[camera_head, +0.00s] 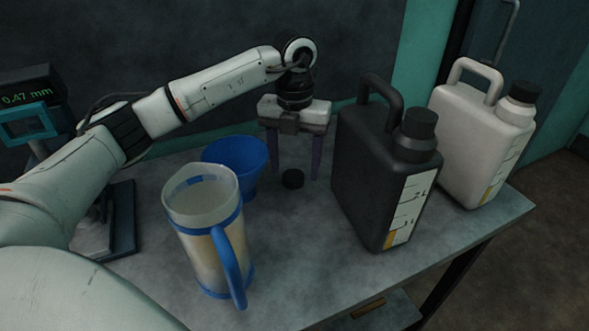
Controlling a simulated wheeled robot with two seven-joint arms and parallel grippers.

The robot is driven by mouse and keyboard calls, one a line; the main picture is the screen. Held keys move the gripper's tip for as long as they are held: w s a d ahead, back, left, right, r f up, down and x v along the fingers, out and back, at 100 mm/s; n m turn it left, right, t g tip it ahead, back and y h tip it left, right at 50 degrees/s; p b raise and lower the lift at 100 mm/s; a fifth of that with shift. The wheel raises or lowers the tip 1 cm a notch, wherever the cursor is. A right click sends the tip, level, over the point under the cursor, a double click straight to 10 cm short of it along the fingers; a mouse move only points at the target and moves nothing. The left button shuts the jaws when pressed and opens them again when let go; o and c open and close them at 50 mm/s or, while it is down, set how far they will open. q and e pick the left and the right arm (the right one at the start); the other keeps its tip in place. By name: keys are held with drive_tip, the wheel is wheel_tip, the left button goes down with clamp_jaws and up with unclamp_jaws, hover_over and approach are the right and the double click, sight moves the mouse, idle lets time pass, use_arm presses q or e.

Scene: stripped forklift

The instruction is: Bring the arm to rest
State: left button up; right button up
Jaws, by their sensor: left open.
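My left arm (225,85) comes in from the left and reaches over the table to the back middle. My left gripper (296,168) points down, with its two dark fingers apart and nothing held between them. Whether the fingertips touch the table I cannot tell. My right gripper is not in view.
A black jug (372,175) stands close to the right of the gripper, with a white jug (472,140) beyond it. A blue funnel-like cup (240,160) and a clear pitcher with blue handle (205,235) stand left. A display (28,95) is far left. The grey table's (310,270) front middle is clear.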

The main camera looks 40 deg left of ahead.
use_arm(q)
wheel_tip(320, 180, up, 10)
drive_tip(key=shift+p, duration=0.35)
